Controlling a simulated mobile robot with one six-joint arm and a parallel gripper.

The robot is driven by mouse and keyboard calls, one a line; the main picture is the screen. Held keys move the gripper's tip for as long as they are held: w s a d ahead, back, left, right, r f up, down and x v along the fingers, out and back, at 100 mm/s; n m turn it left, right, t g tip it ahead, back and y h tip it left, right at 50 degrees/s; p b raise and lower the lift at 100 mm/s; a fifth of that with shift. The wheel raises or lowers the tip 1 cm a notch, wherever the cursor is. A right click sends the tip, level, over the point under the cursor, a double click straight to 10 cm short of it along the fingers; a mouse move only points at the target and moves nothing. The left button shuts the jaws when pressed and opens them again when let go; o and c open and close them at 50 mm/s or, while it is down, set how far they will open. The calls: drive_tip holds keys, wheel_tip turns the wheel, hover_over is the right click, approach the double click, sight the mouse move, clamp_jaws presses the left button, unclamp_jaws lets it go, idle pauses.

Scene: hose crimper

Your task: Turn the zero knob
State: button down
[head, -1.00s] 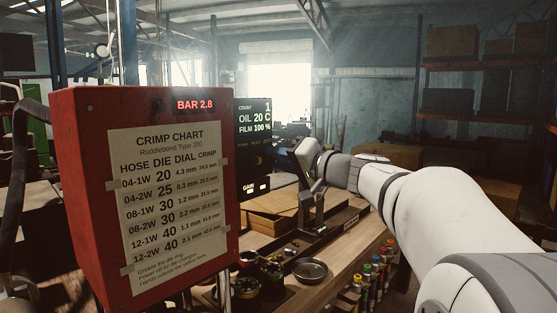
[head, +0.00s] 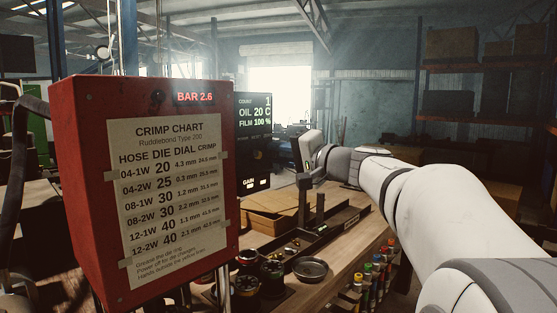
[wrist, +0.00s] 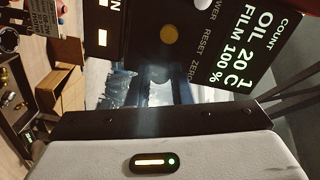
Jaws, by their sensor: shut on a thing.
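The dark control panel (head: 247,163) stands beyond the red chart box in the head view. In the wrist view it (wrist: 135,25) appears turned on its side, with POWER, RESET and ZERO labels and a yellow round control (wrist: 170,34) beside RESET. My gripper (wrist: 166,74) reaches to the place beside the ZERO label, its dark fingers shut on the zero knob. The fingers hide the knob, so its angle cannot be read. In the head view the fingertips are not clear. The lit screen (head: 254,115) reads COUNT 1, OIL 20 C, FILM 100 %.
The red box (head: 75,190) with a crimp chart and a BAR 2.6 readout fills the near left. Shelving stands at the back right.

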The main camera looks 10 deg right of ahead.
drive_tip(key=shift+m+b, duration=0.35)
drive_tip(key=shift+m, duration=0.85)
drive_tip(key=c, duration=1.3)
unclamp_jaws()
drive_tip(key=shift+s, duration=0.1)
drive_tip(key=b+v, duration=0.2)
drive_tip(key=v, duration=0.5)
drive_tip(key=shift+s+d, duration=0.25)
